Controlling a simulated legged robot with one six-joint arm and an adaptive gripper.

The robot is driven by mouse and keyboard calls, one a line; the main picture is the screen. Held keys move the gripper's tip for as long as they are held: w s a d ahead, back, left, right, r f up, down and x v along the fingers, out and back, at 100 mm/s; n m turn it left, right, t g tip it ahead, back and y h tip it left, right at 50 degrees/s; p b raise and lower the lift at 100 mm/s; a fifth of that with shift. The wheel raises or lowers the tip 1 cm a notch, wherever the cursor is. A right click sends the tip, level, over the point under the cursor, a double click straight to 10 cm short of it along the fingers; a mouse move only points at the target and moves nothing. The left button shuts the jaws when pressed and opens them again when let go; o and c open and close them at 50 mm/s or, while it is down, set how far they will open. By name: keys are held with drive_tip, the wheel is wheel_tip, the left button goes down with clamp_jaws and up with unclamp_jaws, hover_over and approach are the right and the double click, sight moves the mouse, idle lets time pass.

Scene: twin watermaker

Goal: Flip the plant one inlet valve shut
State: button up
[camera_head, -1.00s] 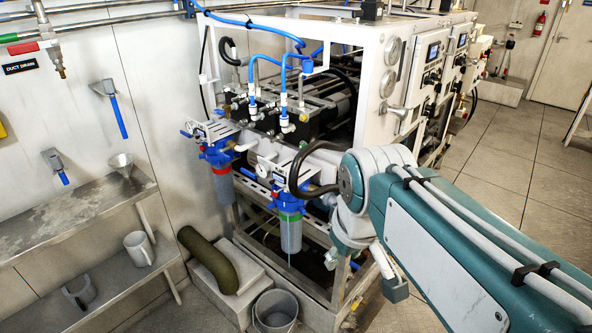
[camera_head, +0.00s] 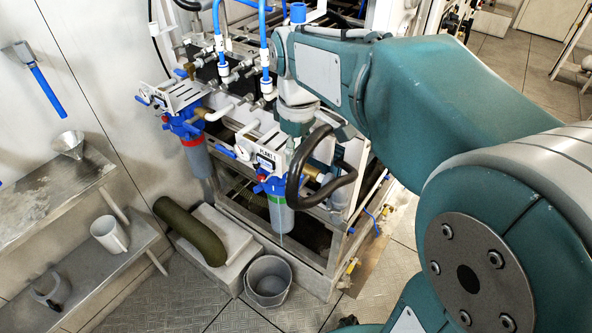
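The plant one filter unit, with a "PLANT 1" label plate (camera_head: 266,160), a blue head and a clear bowl with a green band (camera_head: 279,205), hangs on the front of the frame. A small blue lever (camera_head: 226,150), apparently its inlet valve handle, sticks out at the left of the plate; its exact angle is too small to tell. My gripper (camera_head: 296,130) hangs downward from my wrist, just right of and above the label plate, apart from the lever. Its fingers are small and partly lost against the pipes and the black hose, so their opening is unclear.
A similar filter unit with a red band (camera_head: 196,152) is to the left. A thick black hose (camera_head: 294,185) loops close beside my gripper. Blue tubes (camera_head: 265,45) rise behind. A grey bucket (camera_head: 268,279) and a green cylinder (camera_head: 190,231) are below. Space left of the label plate looks open.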

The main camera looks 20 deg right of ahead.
sight(299, 173)
wheel_tip(299, 173, down, 7)
drive_tip(key=shift+d, duration=0.1)
idle(0.3)
clamp_jaws()
